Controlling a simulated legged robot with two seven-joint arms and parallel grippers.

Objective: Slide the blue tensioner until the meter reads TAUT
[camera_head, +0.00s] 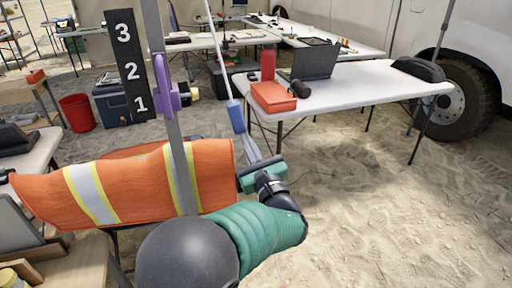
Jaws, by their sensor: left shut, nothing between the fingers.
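The blue tensioner (236,115) is a small blue cylinder on a thin pale line that slants up to the upper left. My left gripper (247,138) is just below it, with its fingers pointing up. The fingers are shut with nothing between them, and their tips are close under the tensioner. I cannot tell whether they touch it. No meter reading TAUT is legible. My right gripper is out of view.
A grey pole (157,35) with a purple clamp (167,93) stands left of the line, beside a black board (126,68) numbered 1 to 3. A white table (350,85) holds a laptop (316,62) and red case (272,97). Open sand lies right.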

